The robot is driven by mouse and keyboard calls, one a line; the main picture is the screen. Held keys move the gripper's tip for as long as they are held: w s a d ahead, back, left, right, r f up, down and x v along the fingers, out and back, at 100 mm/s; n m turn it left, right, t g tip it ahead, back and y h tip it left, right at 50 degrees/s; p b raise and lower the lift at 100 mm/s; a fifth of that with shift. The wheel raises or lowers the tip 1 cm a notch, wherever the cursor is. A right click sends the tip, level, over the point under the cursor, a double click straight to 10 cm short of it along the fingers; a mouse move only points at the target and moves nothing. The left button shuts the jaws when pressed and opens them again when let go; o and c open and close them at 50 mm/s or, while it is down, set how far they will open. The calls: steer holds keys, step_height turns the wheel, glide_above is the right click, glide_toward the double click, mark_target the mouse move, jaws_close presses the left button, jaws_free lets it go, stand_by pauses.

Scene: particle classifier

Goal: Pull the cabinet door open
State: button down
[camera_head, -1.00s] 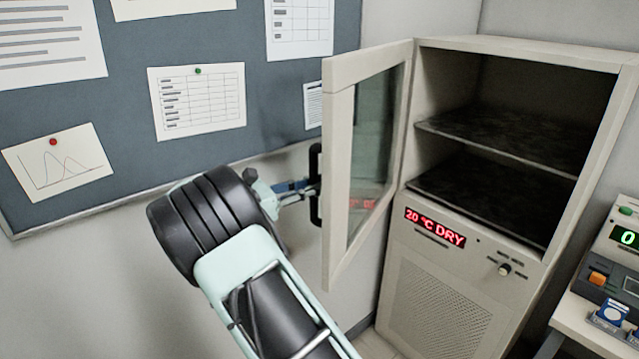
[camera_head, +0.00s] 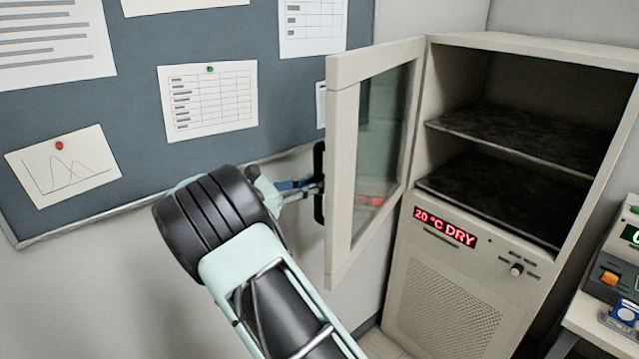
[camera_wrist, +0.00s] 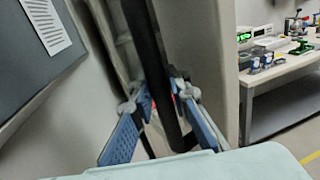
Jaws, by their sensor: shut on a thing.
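The cabinet (camera_head: 443,290) is cream, with its glass-paned door (camera_head: 343,185) swung wide open to the left, hinged on the cabinet's left side. Two dark shelves show inside, and both look bare. The black door handle (camera_head: 319,182) is a vertical bar on the door's outer face. My gripper (camera_head: 318,184) reaches it from the left. In the wrist view the blue fingers of my gripper (camera_wrist: 160,103) stand on either side of the black handle (camera_wrist: 157,70), shut on it. The fingertip contact is partly hidden.
A pinboard (camera_head: 130,95) with papers covers the wall behind my arm, close to it. A bench (camera_head: 590,325) with instruments stands right of the cabinet. The space in front of the cabinet opening is clear.

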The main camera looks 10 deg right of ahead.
steer(key=shift+a, duration=0.15)
steer(key=c, duration=1.9)
jaws_free()
steer(key=shift+s+a, duration=0.1)
steer(key=shift+c, duration=0.2)
steer(key=shift+o, duration=0.3)
steer(key=v, duration=1.1)
steer(key=shift+a, duration=0.4)
steer(key=shift+s, duration=0.1)
